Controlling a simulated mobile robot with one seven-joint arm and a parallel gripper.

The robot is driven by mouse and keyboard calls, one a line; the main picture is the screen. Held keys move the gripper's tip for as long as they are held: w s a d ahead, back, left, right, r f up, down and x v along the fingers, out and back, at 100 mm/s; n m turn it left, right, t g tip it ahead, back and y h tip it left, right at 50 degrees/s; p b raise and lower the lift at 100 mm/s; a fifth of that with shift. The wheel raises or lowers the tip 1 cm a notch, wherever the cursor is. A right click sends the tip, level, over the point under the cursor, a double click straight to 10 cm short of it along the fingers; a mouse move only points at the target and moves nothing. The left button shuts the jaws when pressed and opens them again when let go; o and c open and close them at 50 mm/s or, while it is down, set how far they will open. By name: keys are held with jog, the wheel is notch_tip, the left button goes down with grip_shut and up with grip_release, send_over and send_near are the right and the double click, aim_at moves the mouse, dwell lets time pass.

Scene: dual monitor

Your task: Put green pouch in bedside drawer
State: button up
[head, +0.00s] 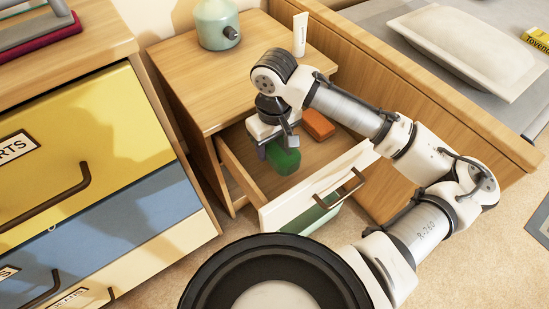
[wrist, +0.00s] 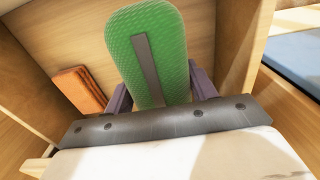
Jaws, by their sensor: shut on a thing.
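The green pouch (head: 283,157) is held by my gripper (head: 278,146) over the open top drawer of the bedside table. In the wrist view the pouch (wrist: 148,50) sits between the two fingers of my gripper (wrist: 158,92), with a dark strip along its face. The open bedside drawer (head: 318,187) has a white front with a bar handle. The pouch appears within the drawer's outline; whether it touches the drawer floor I cannot tell. My gripper hides part of the pouch in the head view.
An orange-brown item (head: 318,124) lies in the drawer; it also shows in the wrist view (wrist: 80,90). A teal pot (head: 217,24) and a white tube (head: 300,34) stand on the bedside table (head: 180,62). A yellow-and-blue dresser (head: 75,140) is at left, a bed (head: 440,85) at right.

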jog(key=shift+f+b, duration=0.8)
jog(key=shift+f, duration=1.45)
jog(key=shift+f, duration=0.15)
jog(key=o, duration=1.1)
jog(key=shift+c, duration=0.2)
notch_tip(320, 180, up, 12)
jog(key=p, duration=0.4)
